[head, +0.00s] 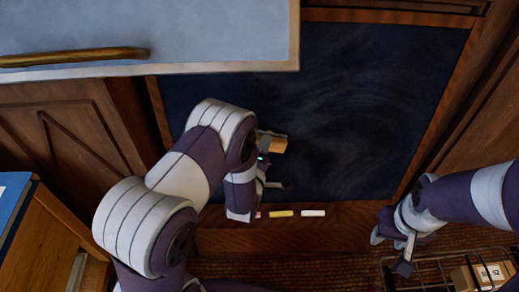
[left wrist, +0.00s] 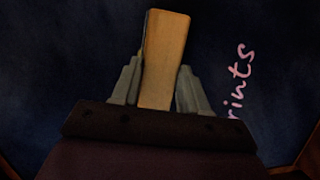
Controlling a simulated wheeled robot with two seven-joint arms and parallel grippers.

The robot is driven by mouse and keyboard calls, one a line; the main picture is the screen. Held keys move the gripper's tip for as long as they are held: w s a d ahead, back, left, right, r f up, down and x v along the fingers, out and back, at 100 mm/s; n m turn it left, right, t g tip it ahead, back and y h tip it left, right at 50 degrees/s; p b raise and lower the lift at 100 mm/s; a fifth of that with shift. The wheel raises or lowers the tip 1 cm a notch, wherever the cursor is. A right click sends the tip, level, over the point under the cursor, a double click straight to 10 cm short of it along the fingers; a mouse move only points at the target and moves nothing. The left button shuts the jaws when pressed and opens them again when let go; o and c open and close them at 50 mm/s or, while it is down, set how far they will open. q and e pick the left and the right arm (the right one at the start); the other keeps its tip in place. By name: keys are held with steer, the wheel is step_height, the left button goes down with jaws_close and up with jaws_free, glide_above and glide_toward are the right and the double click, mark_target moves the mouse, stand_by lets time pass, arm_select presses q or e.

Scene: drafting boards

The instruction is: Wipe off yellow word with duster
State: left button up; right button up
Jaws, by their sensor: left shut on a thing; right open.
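The duster, a tan wooden block (head: 279,145), is held between the fingers of my left gripper (head: 268,160), in front of the dark blue board (head: 350,100). In the left wrist view the duster (left wrist: 165,60) stands between the two grey fingers of my left gripper (left wrist: 160,88). A pink handwritten word (left wrist: 240,78), partly hidden and ending in "ints", shows on the board to the right of it. No yellow word is visible in either view; my left arm covers part of the board. My right gripper (head: 402,243) is open and empty at the lower right.
A yellow chalk (head: 281,213) and a white chalk (head: 313,213) lie on the wooden ledge (head: 350,213) below the board. A wire basket (head: 400,279) with small boxes (head: 483,275) stands under my right gripper. A grey-blue panel with a brass handle (head: 75,57) spans the upper left.

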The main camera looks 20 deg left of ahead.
mark_target(275, 146)
arm_select(q)
steer(key=d, duration=0.2)
steer(key=shift+w+d, duration=0.35)
steer(key=shift+d, duration=0.05)
steer(key=shift+w+b, duration=0.15)
steer(key=shift+b, duration=0.2)
steer(key=shift+a, duration=0.15)
steer(key=shift+s+a+r, duration=0.1)
steer(key=shift+s+a, duration=0.15)
steer(key=shift+a, duration=0.65)
steer(key=shift+s+a, duration=0.2)
steer(key=shift+a, duration=0.7)
steer(key=shift+s+d+p, duration=0.1)
steer(key=shift+s+p, duration=0.25)
steer(key=shift+p, duration=0.05)
steer(key=shift+s+d+r+p, duration=0.1)
steer(key=shift+s+d+p, duration=0.15)
steer(key=shift+s, duration=0.6)
steer(key=shift+s+d+r+p, duration=0.1)
steer(key=shift+s+d, duration=0.1)
steer(key=shift+s, duration=0.6)
steer(key=shift+s+d+r+p, duration=0.1)
steer(key=shift+s+d+p, duration=0.15)
steer(key=shift+s, duration=0.6)
